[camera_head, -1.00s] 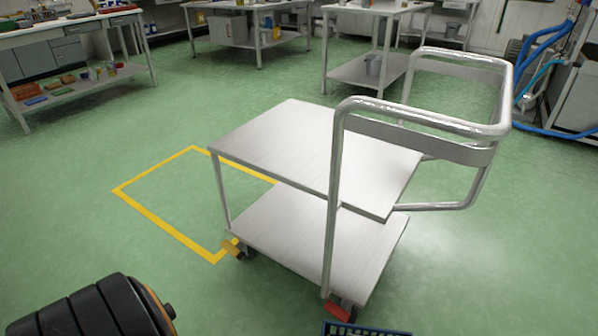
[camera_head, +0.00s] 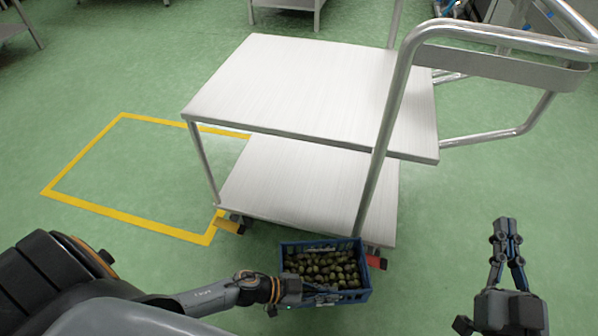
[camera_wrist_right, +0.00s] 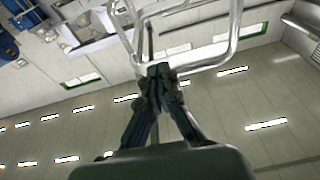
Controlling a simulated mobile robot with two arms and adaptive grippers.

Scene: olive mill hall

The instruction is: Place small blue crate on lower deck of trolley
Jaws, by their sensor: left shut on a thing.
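The small blue crate (camera_head: 352,296), filled with dark green and brown olives (camera_head: 325,268), is in the head view at the bottom centre. My left gripper (camera_head: 312,294) is shut on its near wall and partly covers it. The crate is at the near side of the trolley, just in front of the lower deck (camera_head: 290,185), not over its bare surface; I cannot tell its height. The lower deck is empty, and its far part is hidden under the upper deck (camera_head: 310,90). My right gripper (camera_head: 505,222) is shut and empty, right of the trolley; it also shows in the right wrist view (camera_wrist_right: 159,72).
The upper deck is bare. A tubular push handle (camera_head: 405,75) rises at the trolley's right, one post standing close behind the crate. A red caster pedal (camera_head: 376,262) is beside the crate's right end.

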